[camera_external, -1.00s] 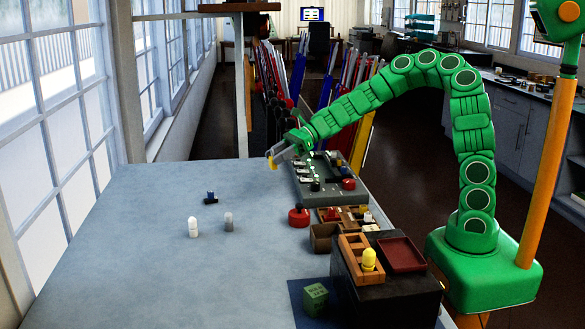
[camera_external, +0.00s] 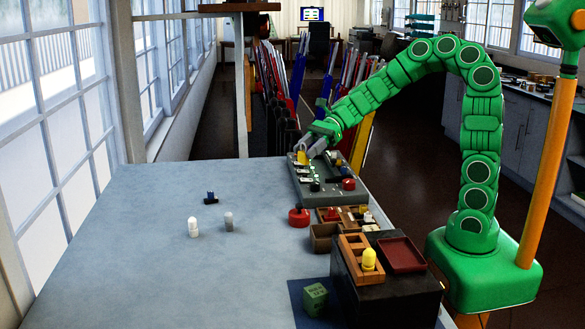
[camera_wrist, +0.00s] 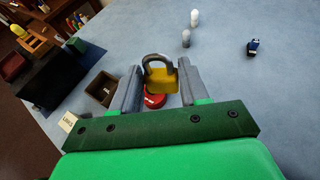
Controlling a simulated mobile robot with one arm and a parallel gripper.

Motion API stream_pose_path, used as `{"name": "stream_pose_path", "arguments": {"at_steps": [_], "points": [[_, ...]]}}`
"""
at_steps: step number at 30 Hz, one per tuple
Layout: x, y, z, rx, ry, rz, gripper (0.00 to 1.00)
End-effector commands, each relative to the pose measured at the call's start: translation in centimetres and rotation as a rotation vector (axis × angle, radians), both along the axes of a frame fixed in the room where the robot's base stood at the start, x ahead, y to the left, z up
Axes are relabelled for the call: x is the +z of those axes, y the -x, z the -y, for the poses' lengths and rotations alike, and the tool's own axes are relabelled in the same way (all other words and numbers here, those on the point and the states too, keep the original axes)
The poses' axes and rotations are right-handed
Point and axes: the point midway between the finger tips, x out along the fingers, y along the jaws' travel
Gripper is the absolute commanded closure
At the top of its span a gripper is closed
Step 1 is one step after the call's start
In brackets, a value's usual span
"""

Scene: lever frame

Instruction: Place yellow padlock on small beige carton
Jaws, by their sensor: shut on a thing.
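My gripper (camera_external: 309,151) is shut on the yellow padlock (camera_external: 301,158) and holds it over the far end of the grey control panel. In the wrist view the padlock (camera_wrist: 161,85) hangs between the two grey fingers, its dark shackle up and its yellow body below. A small beige box-like thing with dark marks (camera_wrist: 67,122) shows at the left of the wrist view, partly hidden by my gripper; it looks like the beige carton. In the external view I cannot clearly pick the carton out among the small items beside the panel.
The grey panel (camera_external: 325,187) with switches lies under my gripper. A red button (camera_external: 298,217), an open brown box (camera_external: 323,238) and a black stand (camera_external: 395,285) line the table's right side.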

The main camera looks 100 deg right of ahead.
Motion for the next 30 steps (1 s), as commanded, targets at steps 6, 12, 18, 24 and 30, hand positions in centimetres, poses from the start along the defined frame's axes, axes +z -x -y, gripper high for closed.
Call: {"name": "stream_pose_path", "arguments": {"at_steps": [6, 12, 18, 24, 30], "points": [[0.7, 4.6, -4.1, 0.179, 0.002, -0.004, 0.9], [0.8, 9.8, -8.1, 0.351, 0.0, -0.004, 0.9], [0.7, 15.7, -11.5, 0.507, 0.003, -0.004, 0.9], [0.7, 20.9, -14.3, 0.612, 0.0, -0.004, 0.9], [1.2, 24.6, -16.3, 0.669, 0.001, -0.002, 0.9]]}}
